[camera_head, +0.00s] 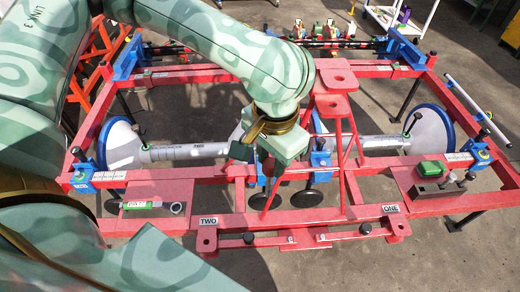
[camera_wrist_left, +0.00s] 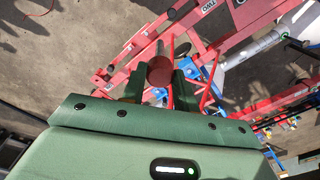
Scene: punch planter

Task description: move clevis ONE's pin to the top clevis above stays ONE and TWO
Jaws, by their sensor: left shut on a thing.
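My left gripper (camera_head: 268,165) hangs over the middle of the red frame, left of the top clevis. In the left wrist view my left gripper (camera_wrist_left: 159,90) is shut on a pin with a round brown end (camera_wrist_left: 160,71) and a paler shaft. The top clevis (camera_head: 337,65) is a pair of red plates with a hole, on slanting red legs. Clevis ONE (camera_head: 398,228) is on the front rail by the ONE label (camera_head: 390,208); clevis TWO (camera_head: 207,240) is by the TWO label (camera_head: 208,220). My right gripper is not in view.
White drums with blue rims stand at the left (camera_head: 118,148) and right (camera_head: 432,130). A green block (camera_head: 431,169) sits on the right plate, and a green-and-white tool (camera_head: 140,204) lies on the left plate. Clear floor shows in front of the frame.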

